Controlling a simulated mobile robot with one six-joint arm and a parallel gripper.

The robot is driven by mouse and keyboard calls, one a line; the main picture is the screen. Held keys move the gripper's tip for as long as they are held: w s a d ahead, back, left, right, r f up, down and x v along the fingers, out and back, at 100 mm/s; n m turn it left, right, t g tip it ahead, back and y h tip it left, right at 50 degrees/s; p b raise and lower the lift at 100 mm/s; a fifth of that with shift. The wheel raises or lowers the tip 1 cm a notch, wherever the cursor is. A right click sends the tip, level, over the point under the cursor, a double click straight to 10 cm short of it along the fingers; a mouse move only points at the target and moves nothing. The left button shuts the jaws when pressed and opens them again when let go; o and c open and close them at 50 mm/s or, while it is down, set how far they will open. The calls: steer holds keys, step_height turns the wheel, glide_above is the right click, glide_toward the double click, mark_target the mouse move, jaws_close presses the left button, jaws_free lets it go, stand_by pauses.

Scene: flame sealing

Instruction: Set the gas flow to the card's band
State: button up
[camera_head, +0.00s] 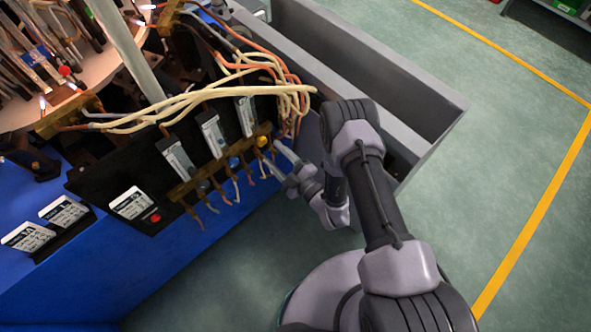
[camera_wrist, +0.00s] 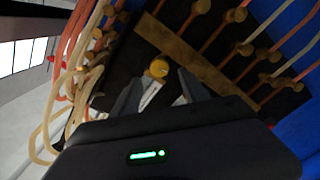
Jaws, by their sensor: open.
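A black gas panel (camera_head: 99,180) is mounted on the blue machine and carries three upright flow meters: left (camera_head: 177,158), middle (camera_head: 212,134) and right (camera_head: 246,116). Below them on a brass bar are a grey knob (camera_head: 203,187), a blue knob (camera_head: 234,163) and a yellow knob (camera_head: 261,141). White printed cards (camera_head: 131,203) (camera_head: 63,211) (camera_head: 28,237) sit at the left; their text is too small to read. My gripper (camera_head: 281,164) is open beside the yellow knob. In the wrist view the yellow knob (camera_wrist: 158,68) shows just beyond and between the open fingers (camera_wrist: 160,90).
Cream and orange hoses (camera_head: 215,90) arch over the meters, and short hoses hang below the bar. A red button (camera_head: 155,218) sits by the nearest card. A grey trough (camera_head: 380,90) stands behind my arm. Green floor lies open at the right.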

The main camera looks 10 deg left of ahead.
steer(key=p+v, duration=0.2)
steer(key=v, duration=1)
